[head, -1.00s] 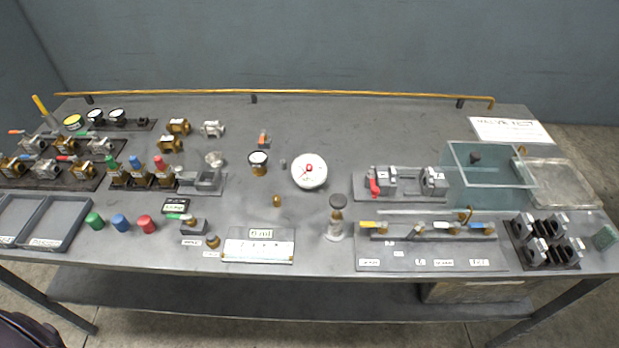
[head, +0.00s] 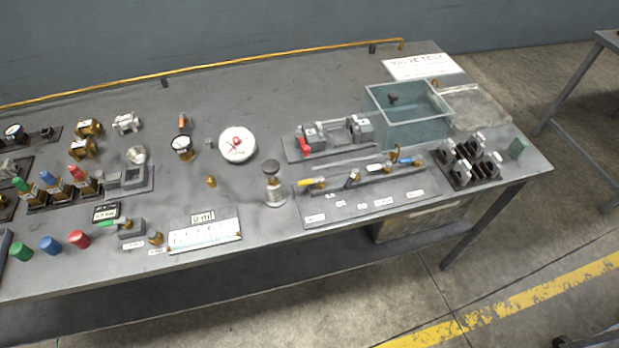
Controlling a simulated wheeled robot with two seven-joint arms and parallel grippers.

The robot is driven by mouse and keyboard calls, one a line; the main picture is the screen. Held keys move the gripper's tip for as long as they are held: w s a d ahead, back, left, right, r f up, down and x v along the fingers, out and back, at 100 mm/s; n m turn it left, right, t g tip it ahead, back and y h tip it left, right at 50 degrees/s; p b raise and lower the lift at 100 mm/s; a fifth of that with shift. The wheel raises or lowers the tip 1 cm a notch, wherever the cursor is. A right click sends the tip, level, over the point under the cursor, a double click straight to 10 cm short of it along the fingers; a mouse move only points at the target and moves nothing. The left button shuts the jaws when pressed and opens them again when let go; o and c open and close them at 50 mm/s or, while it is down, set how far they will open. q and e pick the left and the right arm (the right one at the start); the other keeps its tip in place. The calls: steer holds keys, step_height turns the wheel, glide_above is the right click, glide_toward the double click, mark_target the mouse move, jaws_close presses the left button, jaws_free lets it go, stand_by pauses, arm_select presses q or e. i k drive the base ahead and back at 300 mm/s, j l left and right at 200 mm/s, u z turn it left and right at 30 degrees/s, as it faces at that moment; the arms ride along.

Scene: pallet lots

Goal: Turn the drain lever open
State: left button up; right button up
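A grey valve panel (head: 365,203) lies near the front edge of the workbench, with a manifold bar carrying several small levers. A yellow-handled lever (head: 312,183) is at its left end, a grey lever (head: 352,179) stands beside it, and a blue-handled lever (head: 408,161) is at the right. White labels sit below them, too small to read, so I cannot tell which lever is the drain. A brass spout rises near the right end of the bar. Neither of my grippers is in view.
A clear water tank (head: 408,115) stands behind the panel, with a clamp fixture (head: 330,137) to its left. Black valve blocks (head: 470,160) are right of the panel. Floor is open in front of the bench.

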mark_target(320, 179)
steer(key=k+j, duration=0.2)
steer(key=j, duration=0.2)
steer(key=k+j+z, duration=0.15)
steer(key=j, duration=0.25)
steer(key=k+j, duration=0.25)
steer(key=j, duration=0.15)
steer(key=z, duration=0.05)
